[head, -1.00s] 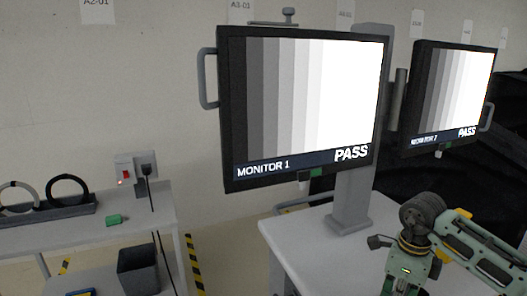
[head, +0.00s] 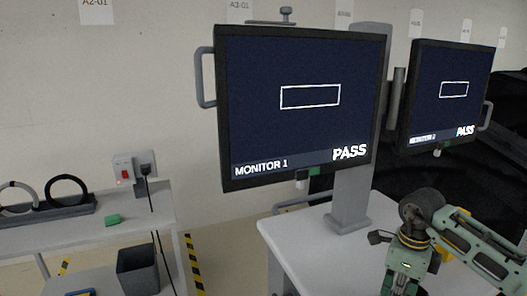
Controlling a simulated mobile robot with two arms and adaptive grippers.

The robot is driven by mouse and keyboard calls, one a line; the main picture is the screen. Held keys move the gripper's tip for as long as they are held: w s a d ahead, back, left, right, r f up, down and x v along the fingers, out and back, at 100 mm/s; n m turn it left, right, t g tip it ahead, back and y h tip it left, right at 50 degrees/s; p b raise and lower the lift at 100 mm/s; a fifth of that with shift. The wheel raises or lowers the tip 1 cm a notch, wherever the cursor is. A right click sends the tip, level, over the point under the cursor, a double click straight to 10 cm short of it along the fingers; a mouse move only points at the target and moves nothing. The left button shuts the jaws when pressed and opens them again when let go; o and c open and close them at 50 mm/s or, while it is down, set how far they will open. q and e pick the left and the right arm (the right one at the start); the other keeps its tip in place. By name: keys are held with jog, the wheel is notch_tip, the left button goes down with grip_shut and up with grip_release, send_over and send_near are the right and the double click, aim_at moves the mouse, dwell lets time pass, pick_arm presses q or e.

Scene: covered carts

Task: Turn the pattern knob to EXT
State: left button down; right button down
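The pattern knob is not visible in the head view. Monitor 1 (head: 297,125) shows a dark blue screen with a white outlined rectangle and the word PASS. The second monitor (head: 448,110), at the right, shows the same picture and PASS. My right arm comes in from the right, and its wrist points down at the bottom edge, over or in front of the white table's right side. The fingers of my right gripper are below the frame. My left gripper is not in view.
A white table (head: 310,230) carries the grey monitor stand (head: 350,195). A dark bin (head: 137,270) stands below, near striped tape (head: 194,265).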

notch_tip(320, 180, up, 6)
jog(key=p, duration=0.3)
jog(key=shift+a, duration=0.2)
jog(key=shift+w+p, duration=0.1)
jog(key=shift+p, duration=0.2)
jog(key=f, duration=0.2)
jog(key=s+a+f+p, duration=0.1)
jog(key=f, duration=0.3)
jog(key=shift+s+a, duration=0.15)
jog(key=shift+s, duration=0.4)
